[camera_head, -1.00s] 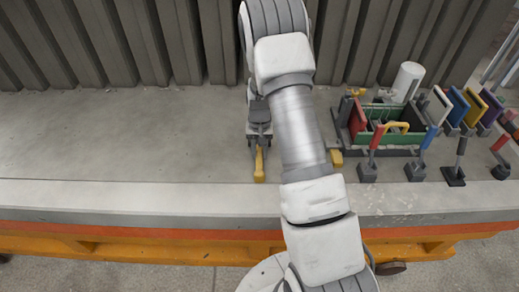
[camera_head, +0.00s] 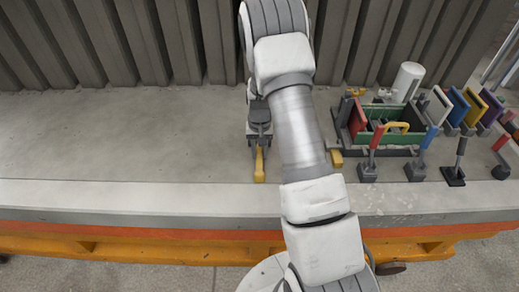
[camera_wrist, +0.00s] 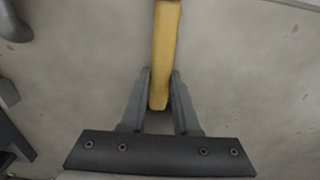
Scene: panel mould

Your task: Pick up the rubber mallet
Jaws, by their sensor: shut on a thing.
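A yellow wooden-looking handle (camera_head: 259,166), which I take to be the rubber mallet's, lies near the front edge of the grey slab. In the wrist view the handle (camera_wrist: 165,50) runs from between the fingers up out of the picture. No mallet head can be made out in either view. My gripper (camera_head: 259,145) points down over the slab, and its fingers (camera_wrist: 161,75) are shut on the handle from both sides. I cannot tell whether the handle is clear of the slab.
To the right stands a green tray (camera_head: 408,138) with coloured tools in and around it. A white cylinder (camera_head: 407,82) stands behind it. A small yellow block (camera_head: 336,158) lies just right of my arm. The slab (camera_head: 120,140) is bare on the left; ribbed wall (camera_head: 120,40) behind.

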